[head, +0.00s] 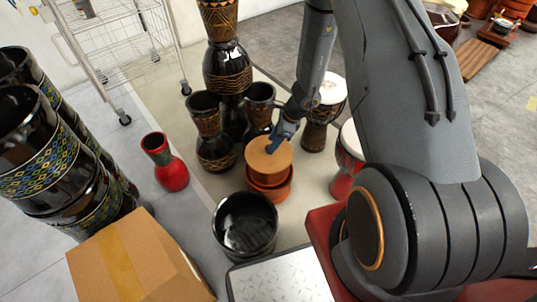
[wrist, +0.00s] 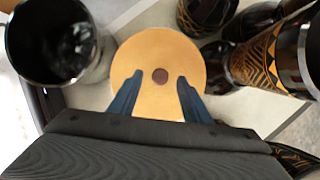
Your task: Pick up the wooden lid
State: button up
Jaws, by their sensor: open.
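The wooden lid (head: 269,156) is a round, light tan disc on top of a reddish-brown pot (head: 270,189). In the wrist view the lid (wrist: 158,50) fills the middle, with a dark round spot near its centre. My gripper (head: 284,133) is at the lid's far edge in the head view. In the wrist view my gripper (wrist: 158,82) is open, its two blue fingers apart over the lid, on either side of the dark spot. I cannot tell whether the fingertips touch the lid.
A black glossy pot (head: 245,226) stands in front of the lidded pot. Dark goblet drums (head: 211,130) stand behind it, and a red drum (head: 349,160) to its right. A red vase (head: 165,162), a cardboard box (head: 140,262) and a wire cart (head: 125,40) are to the left.

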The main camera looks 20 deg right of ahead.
jog(key=shift+x, duration=1)
grip_shut()
